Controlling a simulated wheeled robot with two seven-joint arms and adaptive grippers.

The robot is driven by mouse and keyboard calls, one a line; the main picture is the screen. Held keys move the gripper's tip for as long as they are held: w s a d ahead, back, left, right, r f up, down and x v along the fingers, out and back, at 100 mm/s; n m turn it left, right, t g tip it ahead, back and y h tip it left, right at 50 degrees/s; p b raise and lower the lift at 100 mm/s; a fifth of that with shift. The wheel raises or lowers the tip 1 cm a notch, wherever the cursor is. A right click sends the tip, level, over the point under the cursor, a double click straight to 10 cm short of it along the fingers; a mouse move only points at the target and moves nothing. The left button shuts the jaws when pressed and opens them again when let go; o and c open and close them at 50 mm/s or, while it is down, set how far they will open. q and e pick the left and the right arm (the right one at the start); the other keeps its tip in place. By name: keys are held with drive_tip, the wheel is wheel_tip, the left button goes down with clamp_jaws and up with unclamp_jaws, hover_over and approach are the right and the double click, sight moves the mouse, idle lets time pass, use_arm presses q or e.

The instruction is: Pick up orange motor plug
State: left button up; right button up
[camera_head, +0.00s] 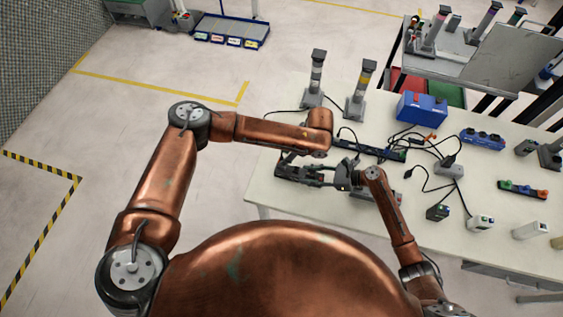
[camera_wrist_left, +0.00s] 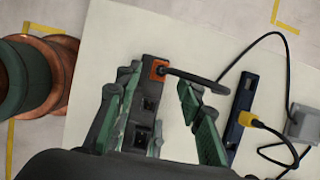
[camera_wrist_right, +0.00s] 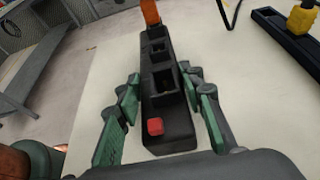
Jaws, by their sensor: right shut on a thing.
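The orange motor plug (camera_wrist_left: 157,69) sits at one end of a black power strip (camera_wrist_left: 150,103), with a black cable leading off to the right. Its orange body also shows at the top of the right wrist view (camera_wrist_right: 150,12). My left gripper (camera_wrist_left: 158,82) is open, its fingers on either side of the strip's plug end and apart from the plug. My right gripper (camera_wrist_right: 161,86) is shut on the strip near its red switch (camera_wrist_right: 155,126). In the head view the strip (camera_head: 298,174) lies near the table's left edge; the plug is hidden behind my left arm.
A second dark power strip (camera_wrist_left: 241,107) with a yellow plug (camera_wrist_left: 248,119) lies to the right. Stack lights (camera_head: 316,79), a blue box (camera_head: 421,108) and several loose cables occupy the white table (camera_head: 270,204). Its front left corner is mostly clear.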

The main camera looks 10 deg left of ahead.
use_arm(q)
drive_tip(key=x, duration=0.4)
drive_tip(key=shift+a+f, duration=0.15)
drive_tip(key=shift+f, duration=0.1)
clamp_jaws()
